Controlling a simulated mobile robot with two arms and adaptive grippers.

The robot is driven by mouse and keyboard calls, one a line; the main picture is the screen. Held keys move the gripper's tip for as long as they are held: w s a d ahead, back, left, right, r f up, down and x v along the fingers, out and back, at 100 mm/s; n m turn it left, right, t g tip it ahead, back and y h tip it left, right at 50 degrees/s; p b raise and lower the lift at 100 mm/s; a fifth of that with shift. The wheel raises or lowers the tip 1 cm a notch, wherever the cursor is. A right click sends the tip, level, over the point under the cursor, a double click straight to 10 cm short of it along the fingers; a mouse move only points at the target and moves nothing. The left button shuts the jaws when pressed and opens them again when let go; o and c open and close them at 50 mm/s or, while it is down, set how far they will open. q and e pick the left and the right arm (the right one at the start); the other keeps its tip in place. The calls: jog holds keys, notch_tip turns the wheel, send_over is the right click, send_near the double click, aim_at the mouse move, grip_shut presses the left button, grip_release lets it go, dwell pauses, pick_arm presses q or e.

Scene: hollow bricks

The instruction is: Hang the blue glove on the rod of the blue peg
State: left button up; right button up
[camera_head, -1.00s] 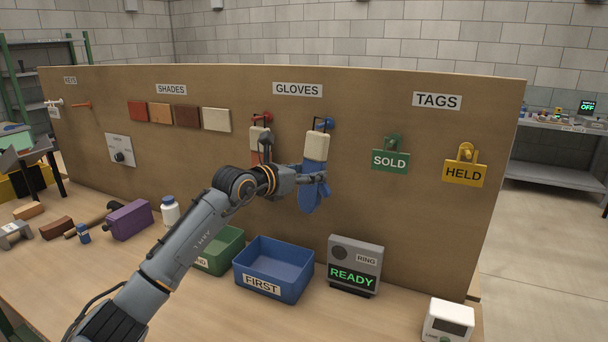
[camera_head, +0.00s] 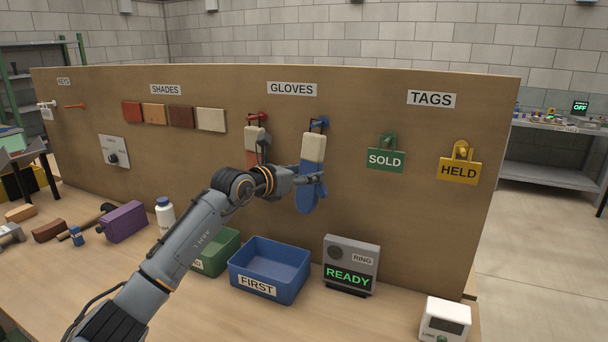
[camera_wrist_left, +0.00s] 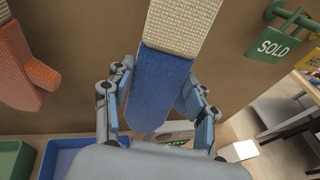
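The blue glove (camera_head: 308,192) has a cream cuff (camera_head: 313,148) and a dark loop at its top. It hangs upright below the blue peg (camera_head: 321,122) on the board; the loop shows at the peg's rod. My left gripper (camera_head: 317,181) is at the glove's blue part. In the left wrist view the fingers (camera_wrist_left: 157,95) stand spread on either side of the blue glove (camera_wrist_left: 158,85), with a small gap at the left finger. Contact at the right finger is unclear. My right gripper is not in view.
A red glove (camera_head: 253,145) hangs on a red peg (camera_head: 264,118) close left of my gripper. Green SOLD (camera_head: 386,160) and yellow HELD (camera_head: 459,170) tags hang to the right. A blue bin (camera_head: 269,265), green bin (camera_head: 220,250) and READY box (camera_head: 350,262) stand below.

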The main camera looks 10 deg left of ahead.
pick_arm(q)
jog(key=o, duration=0.5)
jog(key=shift+o, duration=0.2)
